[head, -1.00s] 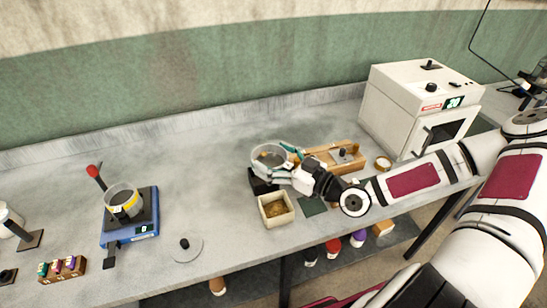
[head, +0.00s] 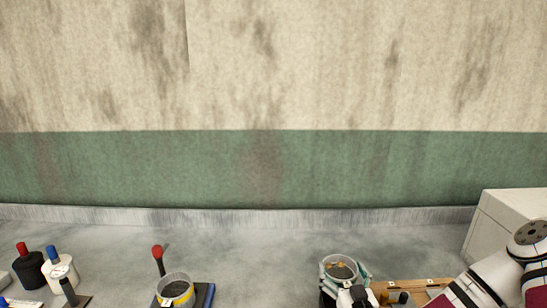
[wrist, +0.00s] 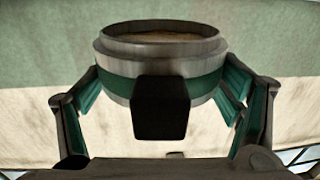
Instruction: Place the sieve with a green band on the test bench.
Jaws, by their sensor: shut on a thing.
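The sieve with the green band (wrist: 119,86) is a round metal cup with a black block-shaped handle, and it sits upright between my fingers in the wrist view. My gripper (wrist: 165,100) is shut on it, with a green-padded finger on either side. Something brownish shows inside its rim. In the head view the sieve (head: 326,269) is at the lower right of centre, over the grey test bench (head: 255,250). My gripper (head: 352,288) is at its right and front. The head view cuts off the area below, so I cannot tell its height.
A yellow-banded sieve (head: 176,288) is on a blue device (head: 208,296) at left, near a red-topped stick (head: 158,258). Bottles (head: 60,267) stand far left. A wooden rack (head: 425,284) and a white oven (head: 507,222) are right. Bench between the two sieves looks clear.

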